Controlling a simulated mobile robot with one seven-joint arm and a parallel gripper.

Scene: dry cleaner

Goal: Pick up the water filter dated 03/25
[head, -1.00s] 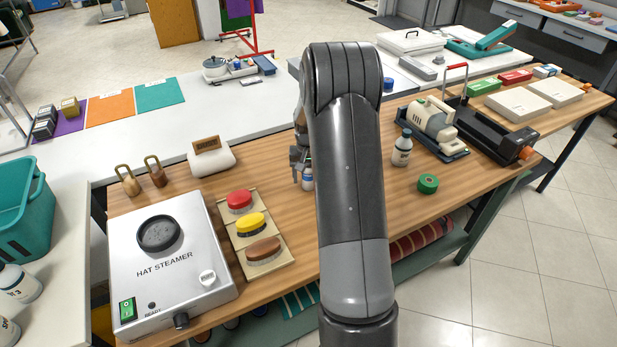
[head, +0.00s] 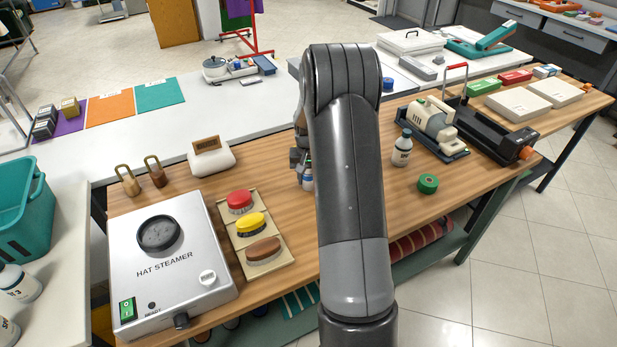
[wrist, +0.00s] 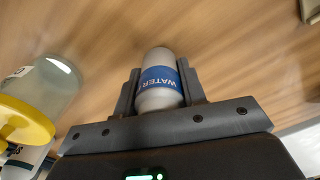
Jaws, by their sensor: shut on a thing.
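A white cylindrical water filter (wrist: 157,98) with a blue band lettered "WATER" sits between the fingers of my gripper (wrist: 160,92) in the wrist view. The fingers are shut on it, one at each side. No date shows on the side facing the wrist camera. In the head view my gripper (head: 301,160) is largely hidden behind my arm, over the wooden table. A small part of the filter (head: 307,181) shows below it. I cannot tell whether the filter touches the table.
A clear bottle with a yellow part (wrist: 25,115) is close at the left in the wrist view.

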